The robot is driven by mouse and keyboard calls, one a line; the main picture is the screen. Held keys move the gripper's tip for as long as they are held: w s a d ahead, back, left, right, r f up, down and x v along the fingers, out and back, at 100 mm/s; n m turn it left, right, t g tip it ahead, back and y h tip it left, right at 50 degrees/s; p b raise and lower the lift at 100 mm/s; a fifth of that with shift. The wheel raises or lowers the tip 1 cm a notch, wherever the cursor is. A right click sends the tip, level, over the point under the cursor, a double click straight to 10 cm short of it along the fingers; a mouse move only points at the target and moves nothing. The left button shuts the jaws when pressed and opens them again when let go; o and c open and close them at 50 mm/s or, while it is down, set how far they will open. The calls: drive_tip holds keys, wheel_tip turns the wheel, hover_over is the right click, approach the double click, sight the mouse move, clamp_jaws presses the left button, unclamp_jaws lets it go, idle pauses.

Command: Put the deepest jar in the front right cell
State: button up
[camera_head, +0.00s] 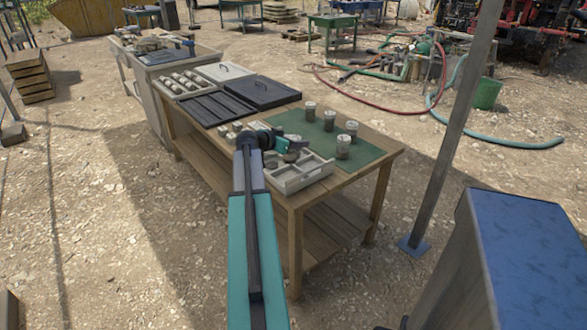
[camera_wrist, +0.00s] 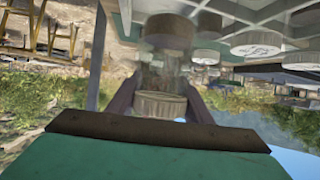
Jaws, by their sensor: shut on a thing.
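My gripper (camera_head: 281,142) is shut on a jar (camera_head: 291,156), over the rear part of the pale divided tray (camera_head: 308,180). In the wrist view the held jar (camera_wrist: 162,68) is between the two fingers (camera_wrist: 160,104); its pale lid is near the fingers and its brown lower end points away. I cannot tell whether its base touches the tray. Several lidded jars, including one close to the tray (camera_head: 343,147) and one farther back (camera_head: 310,109), stand on the green mat (camera_head: 291,120). Their sediment depths are too small to compare. My arm hides part of the tray.
A black slotted rack (camera_head: 212,108), a dark flat lid (camera_head: 262,91) and a tray of small jars (camera_head: 160,86) fill the table's far left. A metal post (camera_head: 455,135) stands right of the table. The mat's middle is mostly free.

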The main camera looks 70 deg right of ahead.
sight(296, 153)
drive_tip(key=shift+f, duration=2.55)
drive_tip(key=shift+f+p, duration=0.5)
drive_tip(key=shift+f, duration=1.35)
drive_tip(key=shift+f, duration=0.2)
drive_tip(key=o, duration=1.3)
drive_tip(key=shift+r, duration=0.25)
drive_tip(key=b+v, duration=0.2)
drive_tip(key=v, duration=1)
